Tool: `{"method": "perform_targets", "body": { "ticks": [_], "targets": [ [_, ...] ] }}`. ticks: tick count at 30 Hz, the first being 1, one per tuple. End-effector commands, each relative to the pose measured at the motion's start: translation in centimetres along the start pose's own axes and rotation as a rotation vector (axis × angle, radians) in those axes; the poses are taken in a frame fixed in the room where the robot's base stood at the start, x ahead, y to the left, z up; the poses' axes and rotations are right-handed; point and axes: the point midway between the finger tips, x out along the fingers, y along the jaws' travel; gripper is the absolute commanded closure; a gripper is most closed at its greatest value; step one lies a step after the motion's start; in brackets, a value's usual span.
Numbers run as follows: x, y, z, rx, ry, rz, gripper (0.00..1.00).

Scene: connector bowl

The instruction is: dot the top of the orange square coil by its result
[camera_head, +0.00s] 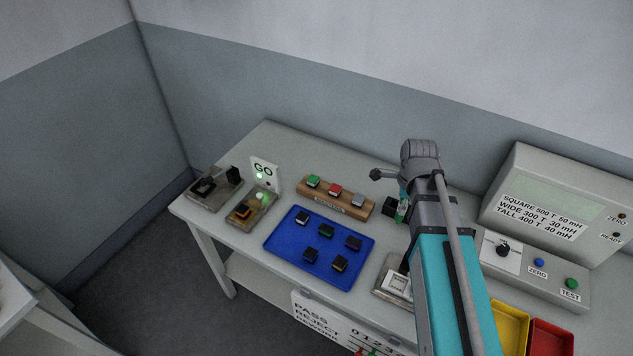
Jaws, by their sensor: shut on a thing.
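My gripper (401,208) points down at the right end of the wooden rack, largely hidden by my arm. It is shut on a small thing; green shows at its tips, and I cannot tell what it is. A small block with an orange part (243,210) sits in the fixture in front of the GO sign (264,170), whose green lamp is lit. A dark-topped coil with an orange-yellow side (340,264) lies in the blue tray (281,257). I cannot tell which of these is the orange square coil. The wooden rack (325,199) holds green, red and grey tops.
Several other dark-topped coils lie in the blue tray. Another fixture (212,186) stands at the far left. The tester (545,205) with a knob and buttons stands at right. Yellow (509,325) and red (551,338) trays are at the front right. A white-plated fixture (397,284) is beside my arm.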

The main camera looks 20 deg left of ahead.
Motion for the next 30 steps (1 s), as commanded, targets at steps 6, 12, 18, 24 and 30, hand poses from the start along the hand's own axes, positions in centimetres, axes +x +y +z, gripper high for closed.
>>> {"method": "perform_targets", "body": {
  "ticks": [6,12,18,24,30],
  "targets": [
    [2.5,0.0,0.0,0.000,0.000,0.000,0.96],
    [3.3,0.0,0.0,0.000,0.000,0.000,0.96],
    [3.2,0.0,0.0,0.000,0.000,0.000,0.96],
    [3.2,0.0,0.0,0.000,0.000,0.000,0.96],
    [3.2,0.0,0.0,0.000,0.000,0.000,0.96]
  ]
}}
